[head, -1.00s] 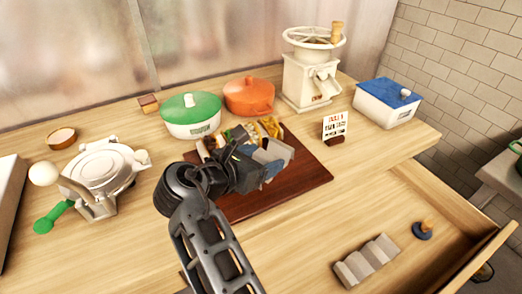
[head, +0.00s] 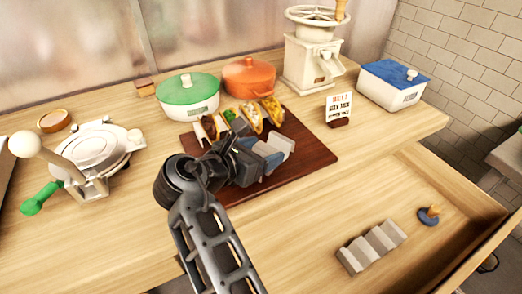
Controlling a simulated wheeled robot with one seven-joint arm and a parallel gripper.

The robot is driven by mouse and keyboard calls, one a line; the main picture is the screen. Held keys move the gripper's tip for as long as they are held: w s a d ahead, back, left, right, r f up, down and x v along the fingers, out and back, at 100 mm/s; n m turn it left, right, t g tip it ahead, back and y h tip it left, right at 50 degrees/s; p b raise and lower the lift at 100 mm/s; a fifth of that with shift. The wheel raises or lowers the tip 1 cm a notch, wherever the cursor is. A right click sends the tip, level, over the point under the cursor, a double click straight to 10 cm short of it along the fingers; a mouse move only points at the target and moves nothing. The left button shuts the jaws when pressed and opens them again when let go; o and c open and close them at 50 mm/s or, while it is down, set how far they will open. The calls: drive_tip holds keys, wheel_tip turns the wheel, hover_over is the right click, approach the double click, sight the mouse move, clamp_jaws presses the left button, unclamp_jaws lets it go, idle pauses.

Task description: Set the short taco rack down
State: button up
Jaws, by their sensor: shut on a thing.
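A light grey taco rack (head: 282,145), seemingly the short one, is in my gripper (head: 262,160) over the dark wooden board (head: 313,155). My gripper is shut on it and hides much of its near left part. The rack is just in front of a row of filled tacos (head: 252,117) at the back of the board. I cannot tell whether its underside touches the board.
A longer grey wavy rack (head: 372,246) and a blue knobbed piece (head: 429,215) lie in the open drawer at right. Green (head: 188,92) and orange (head: 248,75) lidded pots stand behind the board. A small sign (head: 339,108) stands right; a tortilla press (head: 98,155) stands left.

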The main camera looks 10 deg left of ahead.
drive_tip(key=shift+f, duration=0.5)
drive_tip(key=o, duration=1.3)
drive_tip(key=shift+b+v, duration=0.3)
drive_tip(key=shift+v, duration=3.6)
